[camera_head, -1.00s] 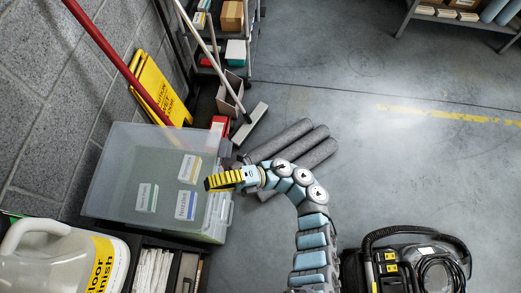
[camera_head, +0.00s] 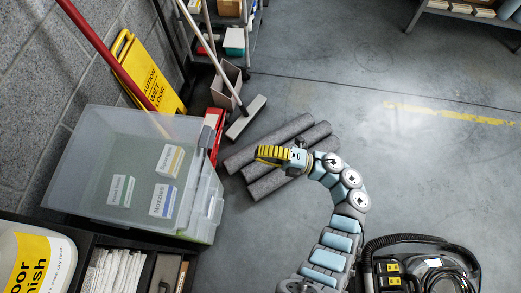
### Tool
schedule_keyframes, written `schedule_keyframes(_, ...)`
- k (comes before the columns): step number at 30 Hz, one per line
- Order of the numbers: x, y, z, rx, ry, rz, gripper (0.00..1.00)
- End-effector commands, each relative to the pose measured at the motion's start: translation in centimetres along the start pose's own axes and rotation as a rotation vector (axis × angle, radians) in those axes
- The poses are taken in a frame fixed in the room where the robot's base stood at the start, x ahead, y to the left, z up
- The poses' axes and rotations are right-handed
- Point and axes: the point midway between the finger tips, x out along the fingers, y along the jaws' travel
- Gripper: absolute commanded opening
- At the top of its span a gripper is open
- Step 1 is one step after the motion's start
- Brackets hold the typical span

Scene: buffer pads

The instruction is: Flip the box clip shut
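A translucent plastic box (camera_head: 97,150) stands at the left, with small labelled cartons, one reading "Nozzles" (camera_head: 162,200), showing through it. A pale clip (camera_head: 216,207) is on the box's right side, near the front corner; the picture is too small to tell whether it is latched. My gripper (camera_head: 262,154) has yellow ridged fingers pointing left. It is to the right of the box and apart from it, in front of the grey rolls in the picture. Its fingers overlap in this view, so I cannot tell whether they are open. I see nothing held in it.
Grey foam-like rolls (camera_head: 245,158) lie on the floor beside the box. A broom (camera_head: 246,118), a yellow wet-floor sign (camera_head: 143,75) and a red pole stand behind. A floor-finish jug (camera_head: 30,262) is front left, a black vacuum (camera_head: 425,265) front right. Open floor lies to the right.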

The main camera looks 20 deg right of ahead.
Motion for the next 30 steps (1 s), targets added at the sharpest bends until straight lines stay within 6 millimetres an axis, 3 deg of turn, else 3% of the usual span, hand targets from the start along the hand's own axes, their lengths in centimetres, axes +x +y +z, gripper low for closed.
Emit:
schedule_keyframes(21,9.7,-0.1,-0.1,-0.003,0.001,0.002,0.00)
schedule_keyframes(30,11.7,-0.1,0.0,0.002,-0.003,0.000,0.00)
